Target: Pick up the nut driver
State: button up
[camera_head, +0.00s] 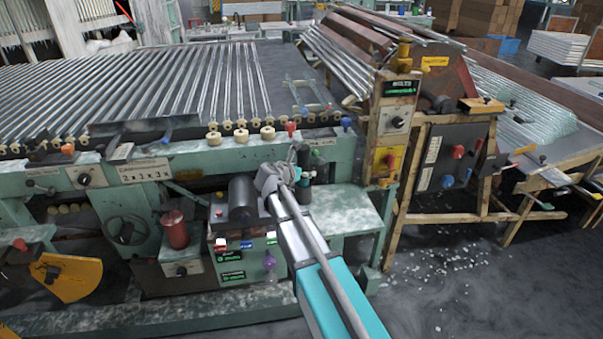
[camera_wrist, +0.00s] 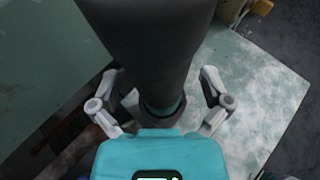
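My gripper shows in the wrist view (camera_wrist: 163,108), with its pale finger links spread wide to the left and right. A thick dark column with a ring at its lower end fills the middle between them and hides what lies beneath. I cannot pick out the nut driver for certain in either view. In the head view my arm reaches to the machine's front, and its grey end (camera_head: 277,178) is beside a small dark and teal upright piece (camera_head: 304,178) that I cannot identify. The finger tips are too small to make out there.
A pale green ledge (camera_head: 352,212) lies right of my arm's end; it also shows in the wrist view (camera_wrist: 258,95). A dark cylinder (camera_head: 243,200) stands close on the left. A post with a control box (camera_head: 397,120) rises at the right. Glass tubes (camera_head: 170,85) cover the machine's top.

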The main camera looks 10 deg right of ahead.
aim_at(303, 147)
grip_shut()
jog(key=shift+r, duration=0.2)
dwell(0.4)
notch_tip(303, 147, up, 10)
jog(key=p, duration=1)
jog(key=shift+f, duration=0.2)
dwell(0.5)
notch_tip(303, 147, up, 9)
jog(key=p, duration=0.9)
dwell(0.4)
jog(key=shift+d, duration=0.15)
dwell(0.5)
